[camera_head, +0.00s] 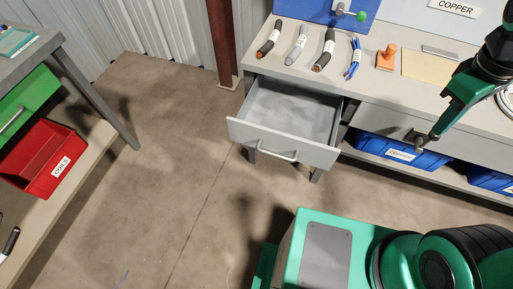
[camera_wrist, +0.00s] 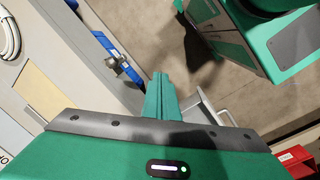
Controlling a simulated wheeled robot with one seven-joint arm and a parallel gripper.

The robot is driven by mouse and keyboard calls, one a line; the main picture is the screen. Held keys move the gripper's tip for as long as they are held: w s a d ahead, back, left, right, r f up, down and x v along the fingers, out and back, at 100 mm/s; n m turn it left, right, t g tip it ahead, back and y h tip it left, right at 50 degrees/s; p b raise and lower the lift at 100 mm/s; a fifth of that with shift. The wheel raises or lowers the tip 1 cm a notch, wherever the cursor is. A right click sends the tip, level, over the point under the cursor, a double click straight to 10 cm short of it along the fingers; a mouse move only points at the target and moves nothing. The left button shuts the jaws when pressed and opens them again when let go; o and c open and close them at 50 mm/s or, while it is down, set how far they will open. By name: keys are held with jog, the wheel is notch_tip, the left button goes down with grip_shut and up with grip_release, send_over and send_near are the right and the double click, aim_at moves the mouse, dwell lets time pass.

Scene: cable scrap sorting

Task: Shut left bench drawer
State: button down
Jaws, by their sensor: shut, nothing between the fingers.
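The left bench drawer (camera_head: 235,130) is pulled out from the workbench and looks empty inside. Its front carries a bar handle (camera_head: 273,152). In the wrist view, part of the drawer (camera_wrist: 203,110) and its handle (camera_wrist: 222,113) show just right of my fingers. My gripper (camera_head: 436,134) is shut and empty. It hangs in front of the bench, well right of the open drawer and close to a metal handle (camera_head: 416,139) on the bench front. In the wrist view the closed fingers (camera_wrist: 159,77) point away over the floor, apart from the drawer.
The benchtop (camera_head: 288,69) holds cable pieces, a blue cable bundle (camera_head: 353,58) and an orange stamp-like block (camera_head: 386,58). Blue bins (camera_head: 388,156) stand on the shelf below. A side bench with a red bin (camera_head: 38,160) is at left. The floor before the drawer is clear.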

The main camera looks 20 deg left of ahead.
jog(key=a+f+n+t, duration=0.1)
jog(key=a+f+n, duration=0.2)
jog(key=a+n, duration=0.75)
jog(key=a+f+n, duration=0.3)
jog(key=a+n, duration=0.2)
jog(key=a, duration=1)
jog(key=s+a+f+n+t+y, duration=0.1)
jog(key=s+a+f+n, duration=0.2)
jog(key=s+a+n, duration=0.4)
jog(key=s+a+f+n, duration=0.3)
jog(key=s+a+n, duration=0.15)
jog(key=a, duration=0.45)
jog(key=w+f, duration=0.6)
jog(key=f, duration=0.4)
jog(key=shift+d, duration=0.15)
jog(key=shift+f, duration=0.1)
